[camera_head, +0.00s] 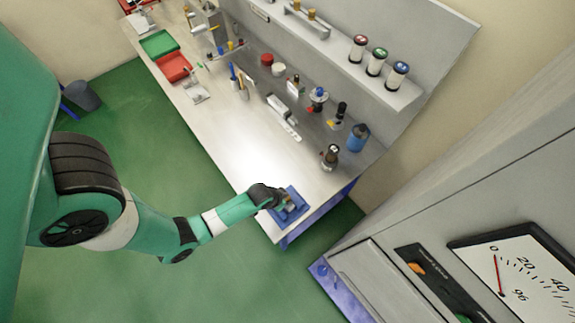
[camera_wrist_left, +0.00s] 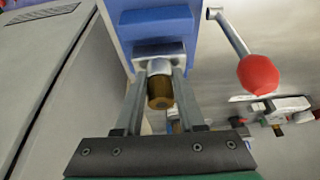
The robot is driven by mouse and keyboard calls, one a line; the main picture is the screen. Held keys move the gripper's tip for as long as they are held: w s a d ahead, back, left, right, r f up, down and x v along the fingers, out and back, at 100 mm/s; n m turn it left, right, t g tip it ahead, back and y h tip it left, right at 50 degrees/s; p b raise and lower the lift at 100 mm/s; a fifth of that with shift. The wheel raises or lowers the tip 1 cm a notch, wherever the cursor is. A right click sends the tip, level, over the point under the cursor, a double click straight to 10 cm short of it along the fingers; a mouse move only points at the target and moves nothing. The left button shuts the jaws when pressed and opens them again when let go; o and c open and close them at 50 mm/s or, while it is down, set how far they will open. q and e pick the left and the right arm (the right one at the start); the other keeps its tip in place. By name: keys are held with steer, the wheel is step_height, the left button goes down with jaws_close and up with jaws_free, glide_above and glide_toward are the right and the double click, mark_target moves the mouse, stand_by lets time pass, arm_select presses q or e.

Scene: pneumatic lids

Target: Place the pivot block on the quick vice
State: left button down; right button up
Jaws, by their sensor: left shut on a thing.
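The blue quick vice (camera_head: 298,213) sits at the near end of the workbench. In the left wrist view, the vice (camera_wrist_left: 155,20) is at the top, with a metal lever ending in a red ball (camera_wrist_left: 258,74) on its right. My left gripper (camera_head: 287,204) is at the vice. In the left wrist view, the gripper (camera_wrist_left: 160,76) is shut on the pivot block (camera_wrist_left: 160,90), a grey metal piece with a brass-coloured round end. The block is right by the vice jaws. I cannot tell whether it is seated. My right gripper is not in view.
The workbench (camera_head: 225,130) carries a green tray (camera_head: 159,44), a red tray (camera_head: 173,67), a blue container (camera_head: 357,138) and several small tools. A shelf with three capped jars (camera_head: 376,62) is behind. A grey cabinet with a gauge (camera_head: 525,275) stands at the right.

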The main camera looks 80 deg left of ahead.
arm_select(q)
steer(key=shift+f+b, duration=0.35)
steer(key=shift+f, duration=1.15)
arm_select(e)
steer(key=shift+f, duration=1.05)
arm_select(q)
steer(key=shift+f, duration=0.1)
steer(key=c, duration=0.5)
jaws_free()
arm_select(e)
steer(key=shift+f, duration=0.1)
